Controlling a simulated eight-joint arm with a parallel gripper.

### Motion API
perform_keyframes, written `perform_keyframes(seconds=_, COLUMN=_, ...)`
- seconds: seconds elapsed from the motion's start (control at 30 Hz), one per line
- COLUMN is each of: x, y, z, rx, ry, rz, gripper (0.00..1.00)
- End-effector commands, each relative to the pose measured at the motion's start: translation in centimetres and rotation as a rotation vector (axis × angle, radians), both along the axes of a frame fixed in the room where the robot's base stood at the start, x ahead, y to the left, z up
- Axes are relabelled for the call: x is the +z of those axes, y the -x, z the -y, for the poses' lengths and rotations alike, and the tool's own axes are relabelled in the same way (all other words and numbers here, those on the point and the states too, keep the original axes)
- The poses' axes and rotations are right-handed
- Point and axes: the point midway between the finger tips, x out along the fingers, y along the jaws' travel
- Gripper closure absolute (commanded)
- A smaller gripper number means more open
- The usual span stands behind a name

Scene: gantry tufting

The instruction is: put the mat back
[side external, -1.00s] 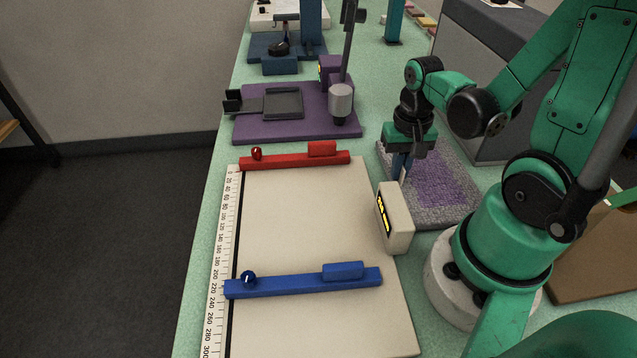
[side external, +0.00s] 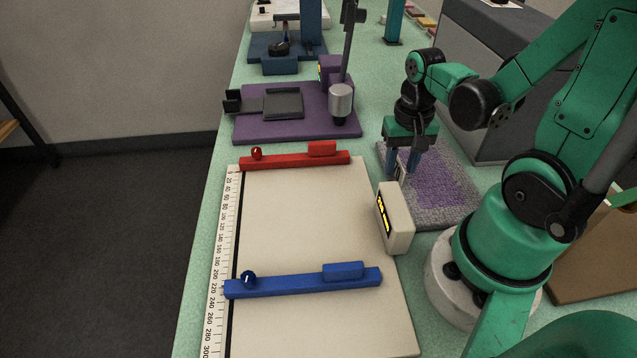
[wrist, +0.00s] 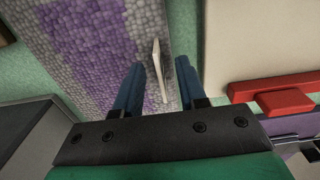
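The mat (side external: 440,200) is a rectangular grey pile mat with a purple patch, lying flat right of the cream measuring board; it also shows in the wrist view (wrist: 95,50). A thin pale upright tab (wrist: 158,70) stands at the mat's edge and also shows small in the side view (side external: 400,172). My gripper (side external: 402,172) points down over the mat's left far part. Its two blue fingers are apart, with the tab in the gap between their tips in the wrist view (wrist: 160,72). I see no contact with the tab. The gripper is open and empty.
The cream board (side external: 300,225) carries a red bar (side external: 295,160) and a blue bar (side external: 300,283). A cream display box (side external: 395,218) stands at its right edge, close to the mat. A purple stand (side external: 290,125) is behind; a grey cabinet (side external: 480,110) is right of the mat.

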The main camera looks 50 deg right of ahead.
Motion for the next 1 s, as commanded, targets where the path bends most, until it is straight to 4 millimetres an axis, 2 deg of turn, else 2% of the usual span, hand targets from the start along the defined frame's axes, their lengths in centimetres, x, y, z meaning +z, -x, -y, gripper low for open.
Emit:
perform_keyframes(seconds=0.8, x=9.6, y=0.0, z=-0.1, rx=0.0, ry=0.0, rz=0.0, gripper=0.64)
perform_keyframes(seconds=1.0, x=10.8, y=-0.1, z=-0.2, rx=0.012, ry=0.004, rz=0.008, gripper=0.64)
